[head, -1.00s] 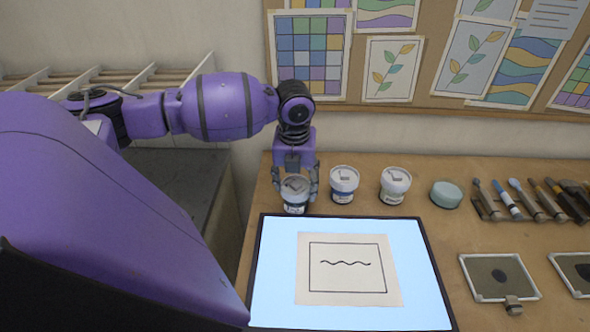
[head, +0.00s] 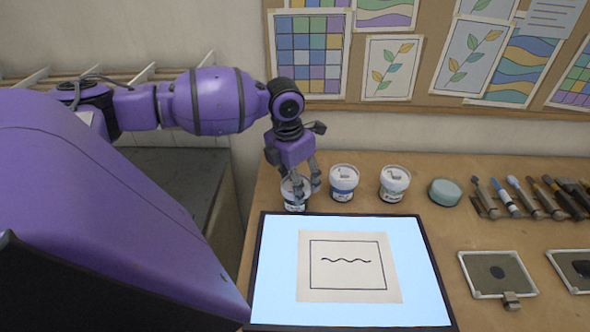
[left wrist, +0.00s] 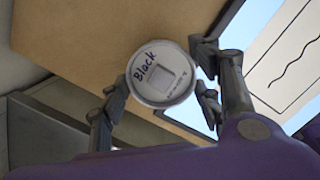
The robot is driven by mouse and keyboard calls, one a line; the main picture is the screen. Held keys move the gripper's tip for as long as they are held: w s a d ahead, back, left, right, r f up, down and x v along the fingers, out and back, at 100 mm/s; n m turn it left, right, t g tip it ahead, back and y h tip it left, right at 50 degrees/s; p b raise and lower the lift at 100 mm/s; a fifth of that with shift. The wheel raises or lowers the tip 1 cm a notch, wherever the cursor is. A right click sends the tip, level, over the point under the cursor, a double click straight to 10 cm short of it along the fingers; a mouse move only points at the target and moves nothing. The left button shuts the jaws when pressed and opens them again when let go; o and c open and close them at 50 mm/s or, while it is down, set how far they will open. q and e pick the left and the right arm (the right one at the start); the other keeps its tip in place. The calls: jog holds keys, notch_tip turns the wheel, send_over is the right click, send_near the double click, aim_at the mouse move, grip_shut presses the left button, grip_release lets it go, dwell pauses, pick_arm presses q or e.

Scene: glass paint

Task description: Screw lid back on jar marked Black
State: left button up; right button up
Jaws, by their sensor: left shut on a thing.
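The jar marked Black (head: 294,205) stands upright at the left end of the row of jars, behind the light panel. Its white lid (left wrist: 161,74) reads "Black" in the left wrist view and sits on top of the jar. My left gripper (head: 301,189) reaches down from above, turned at an angle, with its fingers shut around the lid. The gripper (left wrist: 163,93) also shows in the left wrist view, with fingers on both sides of the lid. The fingers hide part of the jar in the head view. My right gripper is not in view.
Two more lidded jars, a middle one (head: 343,183) and a right one (head: 394,184), stand close to the right. Beyond them are a round blue-green thing (head: 445,192) and several tools (head: 530,198). The lit panel (head: 270,270) lies in front.

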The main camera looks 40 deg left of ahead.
pick_arm(q)
jog(key=shift+m, duration=0.5)
jog(key=o, duration=1)
jog(key=shift+o, duration=0.3)
jog(key=o, duration=0.3)
jog(key=shift+o, duration=0.2)
